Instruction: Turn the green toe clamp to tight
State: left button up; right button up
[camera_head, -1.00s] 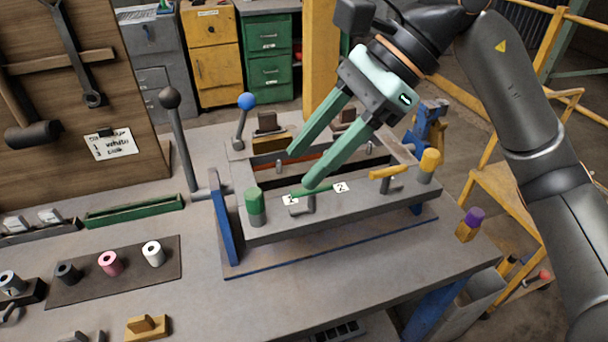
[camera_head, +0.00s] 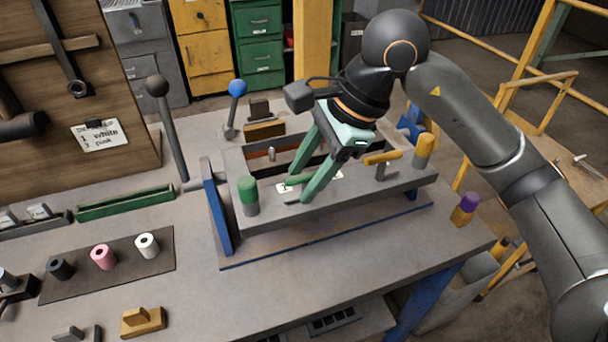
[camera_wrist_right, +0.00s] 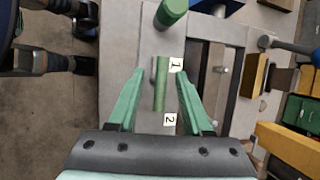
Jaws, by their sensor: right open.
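The green toe clamp is a green bar handle (camera_head: 299,179) on the near rail of the grey frame; it also shows in the right wrist view (camera_wrist_right: 161,84). There it lies lengthwise between labels 1 (camera_wrist_right: 175,64) and 2 (camera_wrist_right: 169,121), beside them. My right gripper (camera_head: 298,190) is open, its green fingers on either side of the handle. In the right wrist view (camera_wrist_right: 157,75) there is a gap between the handle and each finger. In the head view one finger hides part of the handle and the labels. My left gripper is not in view.
A green-topped post (camera_head: 247,194) stands left of the clamp. A yellow handle (camera_head: 382,158) and a yellow-topped post (camera_head: 424,150) stand to the right. A blue-knobbed lever (camera_head: 235,105) and a tall dark-knobbed lever (camera_head: 168,130) rise behind and left.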

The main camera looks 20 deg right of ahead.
jog(key=shift+a+f, duration=0.15)
jog(key=shift+f, duration=0.25)
jog(key=shift+c, duration=0.2)
grip_shut()
jog(key=shift+w, duration=0.1)
